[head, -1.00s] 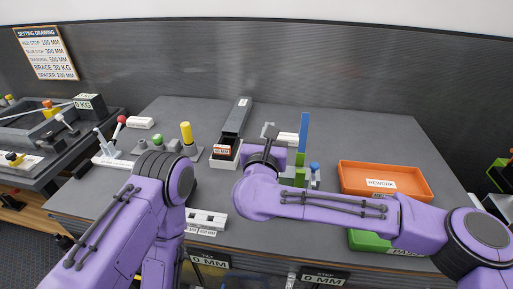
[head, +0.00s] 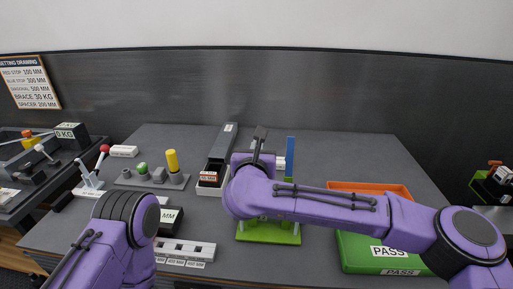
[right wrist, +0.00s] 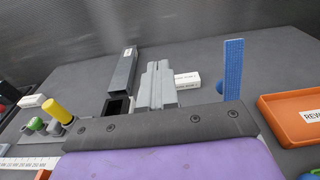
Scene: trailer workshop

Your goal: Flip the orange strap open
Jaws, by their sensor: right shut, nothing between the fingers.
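No strap shows clearly. A small orange-red patch with a label (head: 208,176) is at the near end of a long dark channel (head: 222,145); I cannot tell whether it is the strap. My right gripper (head: 259,138) is above the bench, just right of this channel, and points toward the back wall. In the right wrist view its grey fingers (right wrist: 157,84) are together and empty, right of the channel (right wrist: 123,72). My left arm shows at the lower left, but its gripper is out of view.
A blue post (head: 290,158) stands right of my right gripper. An orange tray (head: 369,187) and a green PASS tray (head: 365,256) are at the right. A yellow-topped post (head: 172,161) and a red-knobbed lever (head: 104,149) stand left.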

